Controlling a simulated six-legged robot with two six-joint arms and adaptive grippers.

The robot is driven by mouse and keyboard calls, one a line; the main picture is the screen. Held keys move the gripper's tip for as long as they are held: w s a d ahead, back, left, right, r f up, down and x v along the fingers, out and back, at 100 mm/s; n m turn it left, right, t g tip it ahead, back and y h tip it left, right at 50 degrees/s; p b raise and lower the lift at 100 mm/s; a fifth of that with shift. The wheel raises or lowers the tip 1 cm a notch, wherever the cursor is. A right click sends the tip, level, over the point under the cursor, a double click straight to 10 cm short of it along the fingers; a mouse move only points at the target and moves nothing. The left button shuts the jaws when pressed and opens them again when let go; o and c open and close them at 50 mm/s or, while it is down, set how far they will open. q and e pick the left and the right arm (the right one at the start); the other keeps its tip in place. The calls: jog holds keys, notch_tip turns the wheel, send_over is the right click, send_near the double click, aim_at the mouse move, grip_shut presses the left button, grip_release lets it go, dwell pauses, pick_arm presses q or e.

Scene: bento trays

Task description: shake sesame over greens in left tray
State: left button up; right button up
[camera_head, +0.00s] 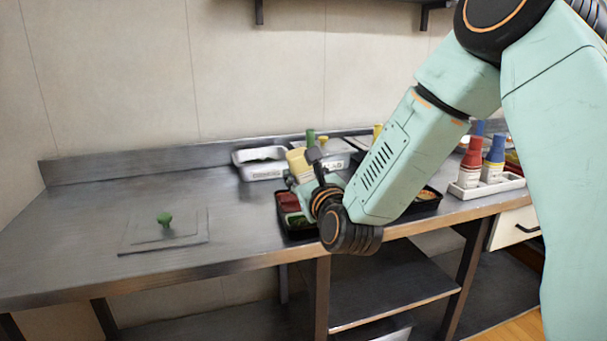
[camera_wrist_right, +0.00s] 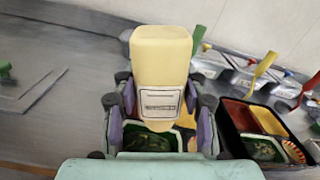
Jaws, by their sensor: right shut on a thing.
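My right gripper (camera_head: 314,172) is shut on a cream-yellow shaker (camera_head: 297,161) with a white label. In the right wrist view the shaker (camera_wrist_right: 160,60) stands between the fingers of the gripper (camera_wrist_right: 160,108), its wide yellow end toward the top of the picture. The left tray (camera_head: 287,231) is a black bento tray just below the gripper, partly hidden by my arm. Its greens (camera_wrist_right: 150,140) show in a compartment below the shaker. Whether sesame lies on them cannot be told. My left gripper is not in view.
Another bento tray (camera_wrist_right: 237,125) with several foods stands to the right. White containers (camera_head: 262,172) stand at the back, and red and blue bottles (camera_head: 472,155) at the right. A green knob-like object (camera_head: 164,219) stands on a flat grey board at left. The left counter is otherwise clear.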

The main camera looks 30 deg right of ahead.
aim_at(303, 160)
jog(key=shift+f, duration=0.35)
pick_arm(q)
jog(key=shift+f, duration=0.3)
pick_arm(e)
jog(key=shift+w, duration=0.1)
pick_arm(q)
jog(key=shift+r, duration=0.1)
pick_arm(e)
jog(key=shift+r, duration=0.2)
jog(key=shift+r, duration=0.2)
notch_tip(303, 160, up, 2)
jog(key=shift+r+p, duration=0.2)
jog(key=shift+p, duration=0.8)
jog(key=shift+r, duration=0.4)
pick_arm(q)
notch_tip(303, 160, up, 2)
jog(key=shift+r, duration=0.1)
pick_arm(e)
jog(key=shift+f, duration=0.1)
